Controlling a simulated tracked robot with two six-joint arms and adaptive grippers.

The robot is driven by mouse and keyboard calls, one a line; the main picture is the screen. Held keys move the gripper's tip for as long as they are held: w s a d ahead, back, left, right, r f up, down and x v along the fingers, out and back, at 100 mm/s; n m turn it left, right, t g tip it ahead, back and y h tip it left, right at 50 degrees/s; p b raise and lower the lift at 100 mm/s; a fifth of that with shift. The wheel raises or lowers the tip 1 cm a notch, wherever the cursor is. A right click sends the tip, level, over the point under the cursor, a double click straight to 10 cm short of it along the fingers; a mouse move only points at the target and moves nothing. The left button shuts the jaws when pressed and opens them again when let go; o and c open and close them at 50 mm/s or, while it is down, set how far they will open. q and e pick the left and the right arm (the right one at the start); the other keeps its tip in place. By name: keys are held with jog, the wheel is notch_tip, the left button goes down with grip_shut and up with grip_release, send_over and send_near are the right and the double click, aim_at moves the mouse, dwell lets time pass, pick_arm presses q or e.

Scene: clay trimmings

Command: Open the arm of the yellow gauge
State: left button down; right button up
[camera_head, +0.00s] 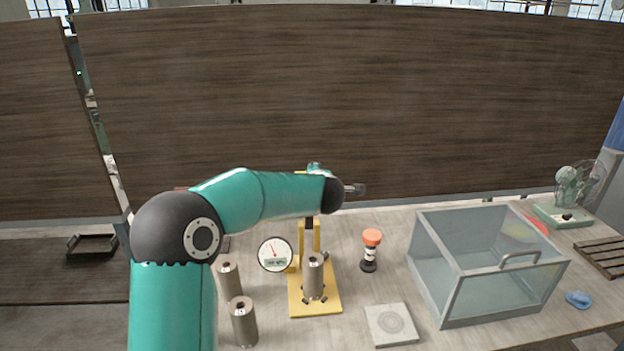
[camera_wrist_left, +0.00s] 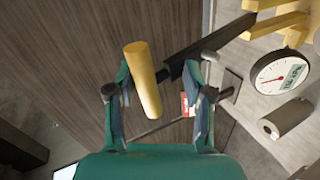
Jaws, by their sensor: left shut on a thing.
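The yellow gauge (camera_head: 300,308) stands on the table in the head view, with a yellow base and post and a round white dial (camera_head: 275,254) at its left. A grey metal cylinder (camera_head: 313,280) with a hole in its top stands upright on the base. In the left wrist view, the gauge's dark arm (camera_wrist_left: 208,48) runs out to a yellow cylindrical handle (camera_wrist_left: 145,85). In the head view my arm hides the gauge's top and most of that gripper. My right gripper is not in view.
Two more grey cylinders (camera_head: 228,281) (camera_head: 243,323) stand left of the gauge. To its right are an orange-topped object (camera_head: 371,250), a square grey plate (camera_head: 391,325) and a clear-walled box (camera_head: 490,311) with a handle. A green fan (camera_head: 575,190) stands far right.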

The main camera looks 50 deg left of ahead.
pick_arm(q)
jog(key=c, duration=1.2)
grip_release()
jog(key=shift+a+f, duration=0.2)
jog(key=shift+f, duration=0.4)
jog(key=shift+s+d+r, duration=0.1)
jog(key=shift+d+r, duration=0.05)
jog(key=v, duration=1.2)
jog(key=shift+r, duration=0.2)
